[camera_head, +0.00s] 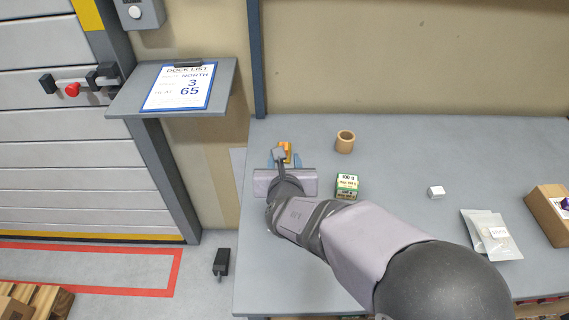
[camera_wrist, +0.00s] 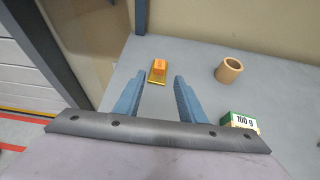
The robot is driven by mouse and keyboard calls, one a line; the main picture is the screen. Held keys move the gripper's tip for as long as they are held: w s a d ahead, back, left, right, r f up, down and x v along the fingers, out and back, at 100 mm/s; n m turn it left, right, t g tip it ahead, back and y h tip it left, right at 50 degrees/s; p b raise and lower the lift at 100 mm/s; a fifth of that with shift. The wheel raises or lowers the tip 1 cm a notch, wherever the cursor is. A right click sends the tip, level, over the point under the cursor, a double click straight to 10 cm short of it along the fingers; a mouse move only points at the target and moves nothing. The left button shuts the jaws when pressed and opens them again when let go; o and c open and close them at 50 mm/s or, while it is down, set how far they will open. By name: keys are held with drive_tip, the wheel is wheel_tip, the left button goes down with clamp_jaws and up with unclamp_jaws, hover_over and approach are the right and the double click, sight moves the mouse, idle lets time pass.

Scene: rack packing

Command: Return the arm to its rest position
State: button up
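My gripper (camera_wrist: 158,97) is over the left part of the grey table (camera_head: 400,150). In the wrist view its two blue fingers are spread apart with nothing between them. In the head view the gripper (camera_head: 284,162) is partly hidden by my own wrist. A small orange block on a yellow-gold base (camera_wrist: 158,70) lies on the table just beyond the fingertips, apart from them. The orange block also shows in the head view (camera_head: 286,146), just past the gripper.
A tan ring or cup (camera_head: 345,142) and a green-white "100 g" box (camera_head: 347,186) stand right of the gripper. A white cube (camera_head: 436,192), a pouch (camera_head: 491,236) and a cardboard box (camera_head: 549,212) are farther right. A wall and post (camera_head: 256,60) border the back. A dock-list clipboard (camera_head: 180,87) is at left.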

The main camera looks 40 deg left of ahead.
drive_tip(key=shift+s+d+r, duration=0.2)
drive_tip(key=shift+s+d, duration=0.1)
drive_tip(key=shift+s, duration=0.05)
idle(0.3)
